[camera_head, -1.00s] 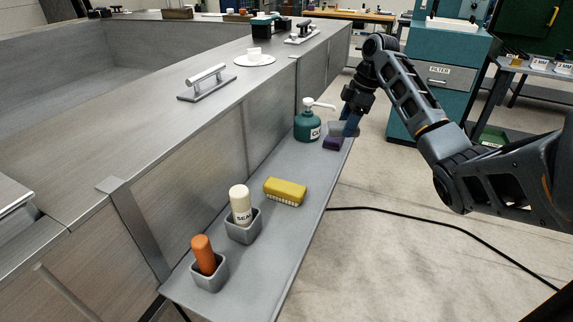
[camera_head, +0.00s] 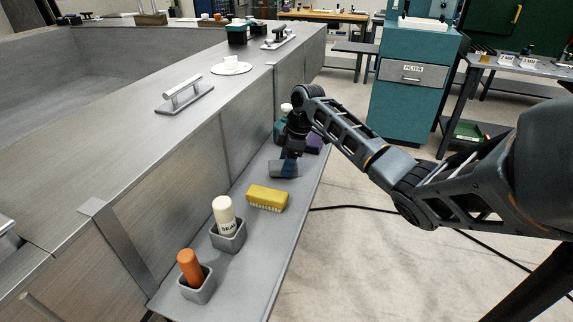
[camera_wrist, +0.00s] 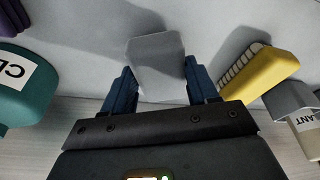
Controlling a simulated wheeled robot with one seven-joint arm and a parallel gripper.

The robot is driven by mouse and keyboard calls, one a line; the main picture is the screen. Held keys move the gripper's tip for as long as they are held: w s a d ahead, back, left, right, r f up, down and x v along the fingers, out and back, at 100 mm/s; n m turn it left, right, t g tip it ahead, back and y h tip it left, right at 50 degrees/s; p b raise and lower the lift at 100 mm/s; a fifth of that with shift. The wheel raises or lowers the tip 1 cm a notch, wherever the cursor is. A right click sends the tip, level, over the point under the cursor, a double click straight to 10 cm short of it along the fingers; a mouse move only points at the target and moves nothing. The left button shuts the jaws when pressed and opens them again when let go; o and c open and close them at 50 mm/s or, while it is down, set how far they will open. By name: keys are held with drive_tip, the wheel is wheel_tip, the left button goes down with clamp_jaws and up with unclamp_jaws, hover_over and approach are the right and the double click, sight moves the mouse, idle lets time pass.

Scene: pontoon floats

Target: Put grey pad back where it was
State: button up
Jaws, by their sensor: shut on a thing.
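The grey pad (camera_head: 283,170) is a small flat block over the grey shelf (camera_head: 262,228), between the yellow brush and the green bottle. My gripper (camera_head: 290,161) is shut on it. In the wrist view the pad (camera_wrist: 157,62) sits between the two blue fingers of my gripper (camera_wrist: 160,84), with the shelf surface behind it. The pad is very low over the shelf, and I cannot tell whether it touches.
The yellow brush (camera_head: 267,197) lies on the near side. A white bottle (camera_head: 224,211) and an orange-handled item (camera_head: 189,264) stand in grey cups. The green bottle (camera_head: 280,130) and purple block (camera_head: 315,143) are beyond, partly hidden by my arm. The tank wall borders the shelf's left.

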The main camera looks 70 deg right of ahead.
drive_tip(key=shift+f, duration=0.75)
drive_tip(key=shift+f, duration=0.15)
drive_tip(key=o, duration=0.9)
drive_tip(key=shift+o, duration=0.2)
drive_tip(key=b+v, duration=0.1)
drive_tip(key=v, duration=1.1)
drive_tip(key=shift+r, duration=0.2)
drive_tip(key=shift+d, duration=0.1)
